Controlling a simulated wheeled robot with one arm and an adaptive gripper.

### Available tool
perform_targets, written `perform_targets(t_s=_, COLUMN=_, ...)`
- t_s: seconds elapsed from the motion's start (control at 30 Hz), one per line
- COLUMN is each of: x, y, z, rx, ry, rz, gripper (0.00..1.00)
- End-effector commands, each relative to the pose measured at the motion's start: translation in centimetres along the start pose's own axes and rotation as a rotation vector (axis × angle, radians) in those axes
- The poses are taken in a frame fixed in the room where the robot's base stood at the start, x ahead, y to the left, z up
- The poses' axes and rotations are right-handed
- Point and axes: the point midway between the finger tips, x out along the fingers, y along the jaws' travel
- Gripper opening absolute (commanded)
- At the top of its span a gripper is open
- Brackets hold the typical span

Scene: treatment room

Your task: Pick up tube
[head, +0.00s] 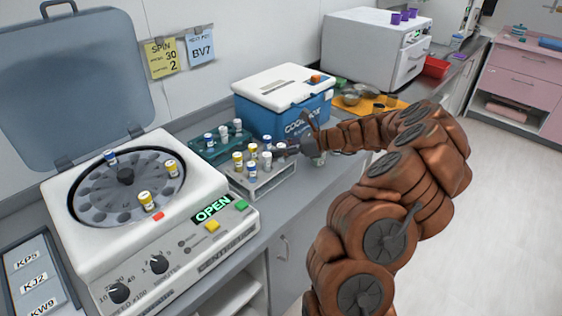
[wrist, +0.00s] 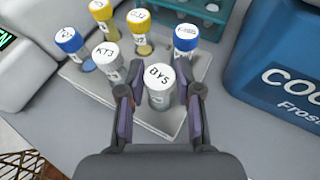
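A white rack (head: 262,187) on the counter holds several tubes with white, yellow and blue caps. In the wrist view, a white-capped tube (wrist: 160,88) marked BY5 stands upright at the rack's near edge. My gripper (wrist: 160,92) is open, with one finger on each side of this tube and a narrow gap beside its cap. Another white-capped tube (wrist: 108,62), marked KT3, stands to its left. A blue-capped tube (wrist: 185,42) stands behind to the right. In the head view my gripper (head: 292,148) reaches the rack from the right; its fingertips are hard to make out.
An open centrifuge (head: 205,248) with several tubes in its rotor stands left. A teal rack (head: 205,152) is behind the white rack. A blue cool box (head: 290,118) with a white lid stands close behind my gripper. Two notes (head: 162,57) hang on the wall.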

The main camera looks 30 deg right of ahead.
Motion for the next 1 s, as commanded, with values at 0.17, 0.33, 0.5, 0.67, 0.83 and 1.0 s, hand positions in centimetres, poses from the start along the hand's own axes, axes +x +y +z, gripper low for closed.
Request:
perform_targets(t_s=0.17, x=0.0, y=0.0, z=0.0, rx=0.000, ry=0.000, rz=0.000, gripper=0.12)
perform_targets(t_s=0.33, x=0.0, y=0.0, z=0.0, rx=0.000, ry=0.000, rz=0.000, gripper=0.05)
perform_targets(t_s=0.5, x=-0.1, y=0.0, z=0.2, rx=0.000, ry=-0.001, rz=0.000, gripper=0.05)
perform_targets(t_s=0.67, x=-0.7, y=0.0, z=1.8, rx=-0.004, ry=-0.001, rz=0.000, gripper=0.05)
perform_targets(t_s=0.83, x=-1.9, y=0.0, z=4.6, rx=-0.004, ry=0.000, rz=-0.002, gripper=0.05)
perform_targets(t_s=1.0, x=-3.1, y=-0.1, z=7.3, rx=-0.004, ry=0.000, rz=-0.003, gripper=0.05)
